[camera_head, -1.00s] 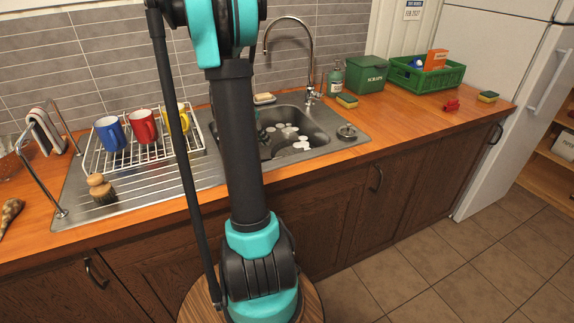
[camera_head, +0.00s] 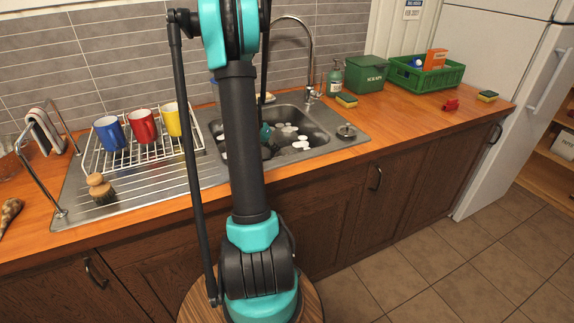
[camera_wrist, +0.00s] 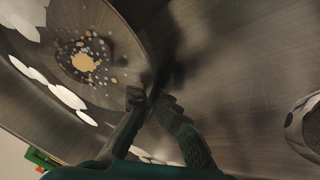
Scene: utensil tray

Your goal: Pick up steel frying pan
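A round, dark steel pan (camera_wrist: 120,50) fills the upper left of the wrist view, with brown and pale residue on its inner face. My gripper (camera_wrist: 151,99) is at its rim, one finger on the inner side and the other on the outer side. The fingertips look close together, but I cannot tell whether they touch or grip the rim. In the head view my gripper (camera_head: 265,132) is down in the left part of the sink (camera_head: 322,123). The pan is hard to make out there, with my arm covering part of the basin.
White foam patches (camera_head: 290,133) lie in the sink. The faucet (camera_head: 311,60) rises behind it. A drying rack (camera_head: 100,165) with blue, red and yellow mugs is at left. A soap bottle (camera_head: 335,80), sponge (camera_head: 346,101) and green bin (camera_head: 366,74) stand at right.

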